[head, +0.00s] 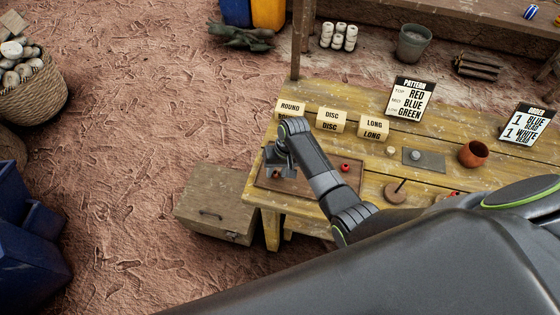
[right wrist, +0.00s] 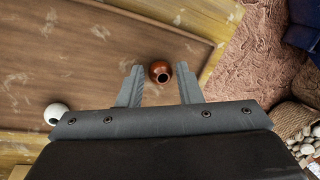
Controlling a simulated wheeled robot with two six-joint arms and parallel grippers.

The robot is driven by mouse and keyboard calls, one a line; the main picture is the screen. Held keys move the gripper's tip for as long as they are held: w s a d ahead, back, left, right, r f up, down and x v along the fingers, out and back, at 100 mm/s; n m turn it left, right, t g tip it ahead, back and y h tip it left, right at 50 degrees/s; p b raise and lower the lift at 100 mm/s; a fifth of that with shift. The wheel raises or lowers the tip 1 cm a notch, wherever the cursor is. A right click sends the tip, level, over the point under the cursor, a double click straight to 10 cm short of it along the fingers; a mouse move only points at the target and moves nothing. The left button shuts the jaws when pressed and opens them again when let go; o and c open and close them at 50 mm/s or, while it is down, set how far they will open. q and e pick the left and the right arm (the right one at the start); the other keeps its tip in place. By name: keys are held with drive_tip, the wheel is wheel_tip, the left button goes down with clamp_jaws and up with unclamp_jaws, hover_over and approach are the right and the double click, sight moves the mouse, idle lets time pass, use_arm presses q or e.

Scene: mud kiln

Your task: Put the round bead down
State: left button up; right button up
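The round bead (right wrist: 160,72), reddish brown with a dark hole, is between the two fingertips of my right gripper (right wrist: 160,84) in the right wrist view. The fingers are apart, with a narrow gap showing on each side of the bead. The bead is over or on the brown tray (right wrist: 60,60), near its edge; I cannot tell whether it touches the tray. In the head view my right gripper (head: 280,168) is over the left end of the tray (head: 315,190), and the bead there is mostly hidden. My left gripper is not in view.
A red bead (head: 345,167) is on the tray's right side. A white bead (right wrist: 57,113) shows in the right wrist view. Behind the gripper stand the ROUND (head: 289,107), DISC (head: 331,117) and LONG (head: 373,125) blocks. A clay pot (head: 473,154) is farther right.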

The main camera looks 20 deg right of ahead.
drive_tip(key=v, duration=1.2)
drive_tip(key=shift+f, duration=0.1)
